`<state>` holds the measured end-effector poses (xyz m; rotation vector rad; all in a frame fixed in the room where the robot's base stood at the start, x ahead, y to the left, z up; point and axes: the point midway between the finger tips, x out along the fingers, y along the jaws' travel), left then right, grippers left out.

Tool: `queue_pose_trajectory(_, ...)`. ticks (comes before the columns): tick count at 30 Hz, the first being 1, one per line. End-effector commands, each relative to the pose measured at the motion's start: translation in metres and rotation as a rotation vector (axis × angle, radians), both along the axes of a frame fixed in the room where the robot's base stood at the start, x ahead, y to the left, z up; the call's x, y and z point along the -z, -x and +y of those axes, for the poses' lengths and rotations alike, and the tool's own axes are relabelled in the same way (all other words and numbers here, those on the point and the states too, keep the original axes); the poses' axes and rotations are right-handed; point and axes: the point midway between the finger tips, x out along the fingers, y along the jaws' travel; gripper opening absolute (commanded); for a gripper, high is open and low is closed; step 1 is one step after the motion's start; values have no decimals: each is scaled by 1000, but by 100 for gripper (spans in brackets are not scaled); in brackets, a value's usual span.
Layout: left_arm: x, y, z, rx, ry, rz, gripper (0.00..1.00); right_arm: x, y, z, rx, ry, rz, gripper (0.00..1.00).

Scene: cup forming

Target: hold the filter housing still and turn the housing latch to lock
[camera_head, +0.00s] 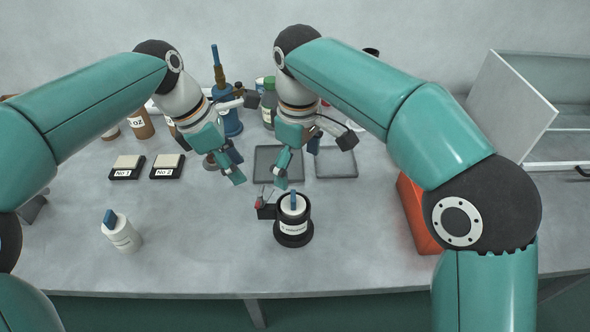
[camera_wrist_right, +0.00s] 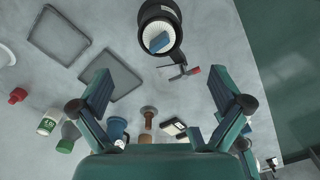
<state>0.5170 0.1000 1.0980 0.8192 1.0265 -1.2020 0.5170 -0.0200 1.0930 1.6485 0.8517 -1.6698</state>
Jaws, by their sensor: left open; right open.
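The filter housing (camera_head: 292,234) is a black round cup near the front middle of the table. A white cartridge with a blue grip (camera_head: 293,203) stands upright in it. The housing also shows at the top of the right wrist view (camera_wrist_right: 174,45). The housing latch (camera_head: 265,201) is a small red-tipped lever at the housing's left back side; its red tip also shows in the right wrist view (camera_wrist_right: 191,70). My right gripper (camera_head: 297,163) is open and empty above the table behind the housing. My left gripper (camera_head: 225,170) is open and empty, further left and apart from the housing.
A second white cylinder with a blue grip (camera_head: 122,236) stands at the front left. Two dark labelled blocks (camera_head: 127,172) lie at the left. Two grey trays (camera_head: 337,163), bottles and a blue stand (camera_head: 230,122) are behind. An orange box (camera_head: 414,215) is at right. The front middle-left is clear.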

Motion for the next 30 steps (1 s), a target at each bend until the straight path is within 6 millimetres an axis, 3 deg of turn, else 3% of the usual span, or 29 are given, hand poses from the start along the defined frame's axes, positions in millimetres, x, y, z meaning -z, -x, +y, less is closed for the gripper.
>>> queue_pose_trajectory(4,0,0,0,0,0,0,42,3,-1,4,-24,7,-15,100)
queue_pose_trajectory(8,0,0,0,-1,0,0,42,19,-1,4,-24,6,-13,100)
queue_pose_trajectory(24,0,0,1,-2,0,0,42,123,0,4,-21,5,-11,100)
queue_pose_trajectory(30,0,0,1,-2,0,0,42,151,0,4,-21,5,-11,100)
